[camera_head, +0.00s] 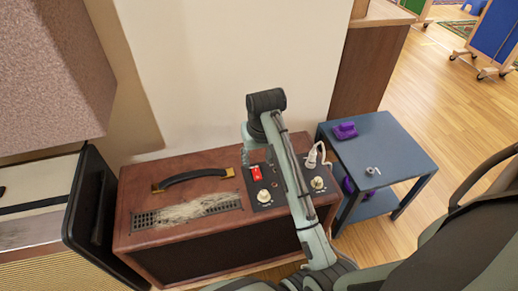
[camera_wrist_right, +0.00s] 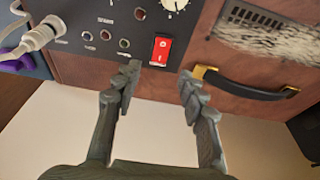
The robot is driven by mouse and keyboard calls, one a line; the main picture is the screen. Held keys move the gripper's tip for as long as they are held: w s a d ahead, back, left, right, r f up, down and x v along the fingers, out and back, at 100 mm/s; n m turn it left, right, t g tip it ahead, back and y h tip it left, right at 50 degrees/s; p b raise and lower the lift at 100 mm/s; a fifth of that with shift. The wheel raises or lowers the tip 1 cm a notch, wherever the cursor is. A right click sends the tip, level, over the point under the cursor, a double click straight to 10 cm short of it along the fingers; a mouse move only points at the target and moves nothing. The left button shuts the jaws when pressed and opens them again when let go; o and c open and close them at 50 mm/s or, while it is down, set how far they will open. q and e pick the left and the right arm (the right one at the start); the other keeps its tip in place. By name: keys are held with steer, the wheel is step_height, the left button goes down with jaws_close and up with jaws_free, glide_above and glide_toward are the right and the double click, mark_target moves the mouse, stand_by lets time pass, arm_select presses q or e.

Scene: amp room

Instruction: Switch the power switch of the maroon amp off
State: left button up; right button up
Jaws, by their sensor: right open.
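The maroon amp (camera_head: 140,195) stands against the pale wall, with a dark control panel on its top. Its red power switch (camera_head: 256,173) shows on the panel, and also in the wrist view (camera_wrist_right: 160,49), where the panel appears upside down. My right gripper (camera_wrist_right: 159,82) is open and empty, its two fingers apart, with the switch just beyond the gap between the fingertips. In the head view the right gripper (camera_head: 245,148) is at the wall side of the switch, partly hidden by its own wrist. I see no contact with the switch. My left gripper is not in view.
The panel has knobs (camera_head: 264,196) and a white plug (camera_head: 312,158). A black handle (camera_head: 192,177) and torn grille (camera_head: 188,213) lie left of the panel. A blue-grey side table (camera_head: 395,150) with a purple object (camera_head: 345,130) stands right. Another amp leans at far left.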

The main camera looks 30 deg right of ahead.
steer(key=v, duration=0.5)
steer(key=shift+s+r, duration=0.1)
steer(key=shift+r, duration=0.2)
